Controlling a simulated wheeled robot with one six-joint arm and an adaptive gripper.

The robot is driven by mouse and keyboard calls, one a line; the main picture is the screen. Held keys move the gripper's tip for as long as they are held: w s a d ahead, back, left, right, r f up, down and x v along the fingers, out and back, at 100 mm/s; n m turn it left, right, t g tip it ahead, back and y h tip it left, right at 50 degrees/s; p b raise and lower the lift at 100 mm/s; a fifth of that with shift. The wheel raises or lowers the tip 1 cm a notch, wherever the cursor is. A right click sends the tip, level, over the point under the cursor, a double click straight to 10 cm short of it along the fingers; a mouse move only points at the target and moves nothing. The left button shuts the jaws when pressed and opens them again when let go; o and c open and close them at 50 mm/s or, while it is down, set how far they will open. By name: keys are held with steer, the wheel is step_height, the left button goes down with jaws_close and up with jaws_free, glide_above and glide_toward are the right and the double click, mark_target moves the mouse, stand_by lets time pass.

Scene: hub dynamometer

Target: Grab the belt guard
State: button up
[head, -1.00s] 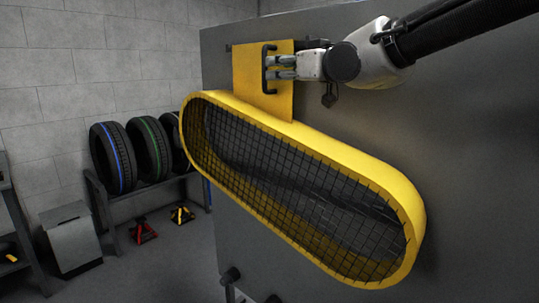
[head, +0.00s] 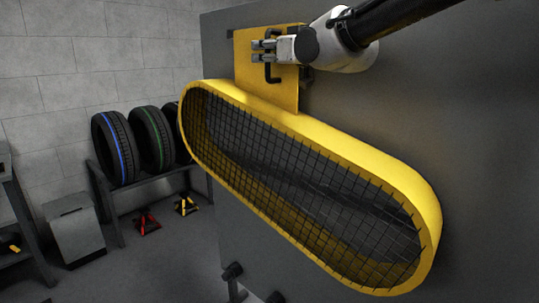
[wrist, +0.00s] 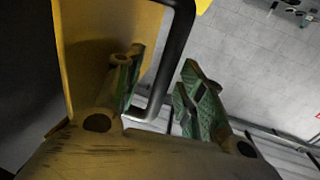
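The belt guard (head: 318,137) is a long, rounded yellow frame with black mesh, tilted down to the right against a grey panel. A yellow plate (head: 286,88) rises from its upper left and carries a black bar handle (head: 273,72). My gripper (head: 258,51) is at this handle, with its fingertips reaching left past the bar. In the wrist view, the handle (wrist: 174,55) shows in the gap between the two spread green-padded fingers of my gripper (wrist: 160,85). The gripper is open. I cannot tell whether either finger touches the bar.
The grey panel (head: 420,110) stands close behind the guard and my arm. Tires (head: 117,148) sit on a rack at the left. A grey cabinet (head: 75,228), a red stand (head: 147,222) and a yellow stand (head: 187,206) are on the floor. The left floor between them is partly clear.

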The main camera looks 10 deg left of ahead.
jaws_close()
steer(key=shift+r, duration=0.15)
stand_by(0.4)
steer(key=shift+r, duration=0.1)
